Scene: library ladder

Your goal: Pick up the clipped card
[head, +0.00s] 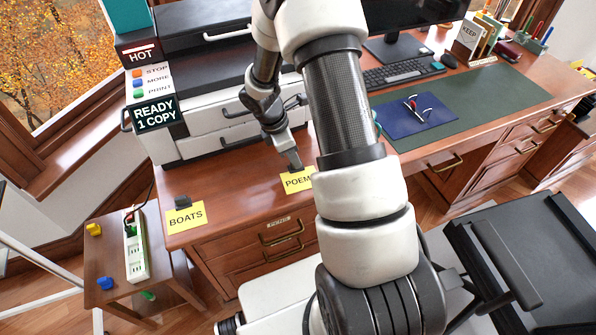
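A yellow card reading "BOATS" (186,217) hangs at the front left edge of the wooden desk, with a small dark clip (181,200) at its top. A second yellow card reading "POEM" (298,181) is at the desk's front edge further right. My arm hides its right end. My gripper (292,161) points down just above this second card's top edge. A dark piece shows at the fingertips; I cannot tell whether it is a clip or part of the fingers. Whether the fingers touch or grip the card is too small to tell.
A printer (215,85) with a "READY 1 COPY" panel stands behind at left. A low side table (118,262) holds a power strip (135,252). A blue mat (415,120) with small items lies right of my arm. The desk between the two cards is clear.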

